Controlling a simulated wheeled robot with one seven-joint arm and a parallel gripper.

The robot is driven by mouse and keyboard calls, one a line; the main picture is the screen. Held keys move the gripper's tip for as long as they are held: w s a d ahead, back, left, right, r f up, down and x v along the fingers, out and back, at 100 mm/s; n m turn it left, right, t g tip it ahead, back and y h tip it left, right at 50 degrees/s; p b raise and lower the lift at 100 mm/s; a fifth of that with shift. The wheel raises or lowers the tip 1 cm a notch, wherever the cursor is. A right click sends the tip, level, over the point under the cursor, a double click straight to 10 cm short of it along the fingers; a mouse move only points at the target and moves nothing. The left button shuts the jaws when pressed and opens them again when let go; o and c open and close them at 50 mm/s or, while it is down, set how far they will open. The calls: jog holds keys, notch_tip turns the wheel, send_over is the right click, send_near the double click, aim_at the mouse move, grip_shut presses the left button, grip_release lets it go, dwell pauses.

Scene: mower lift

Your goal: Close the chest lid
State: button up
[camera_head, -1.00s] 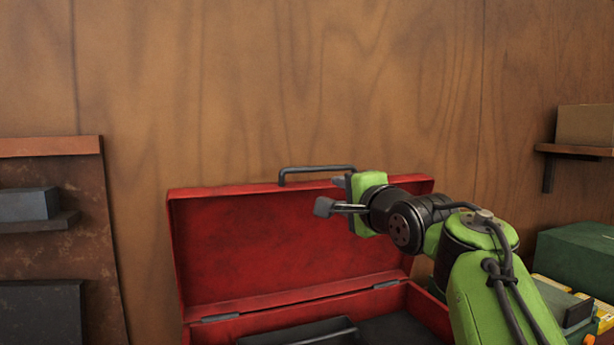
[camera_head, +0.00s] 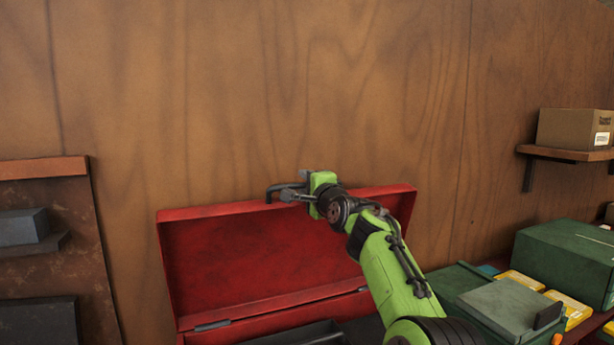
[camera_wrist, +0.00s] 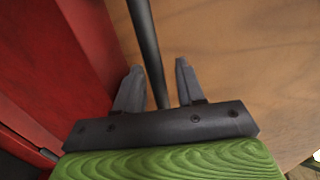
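The red chest's lid (camera_head: 250,262) stands open, upright against the wooden wall in the head view. Its dark handle (camera_head: 271,190) sticks up from the lid's top edge, partly hidden by my gripper. My gripper (camera_head: 292,190) is at the handle, above the lid's top edge. In the wrist view, my gripper (camera_wrist: 159,68) has its two fingers apart, with the handle bar (camera_wrist: 146,35) running between them and a gap on each side. The lid's red surface (camera_wrist: 45,60) fills the left of that view. The chest's lower body (camera_head: 270,318) shows only in part.
A shelf board with dark boxes (camera_head: 38,315) stands left of the chest. Green cases (camera_head: 565,255) and yellow boxes (camera_head: 568,305) lie to the right. A cardboard box (camera_head: 572,128) sits on a wall shelf. The wall above the chest is clear.

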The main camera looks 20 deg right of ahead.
jog(key=shift+f, duration=0.1)
grip_shut()
jog(key=shift+s+f+b, duration=0.1)
jog(key=shift+b, duration=0.2)
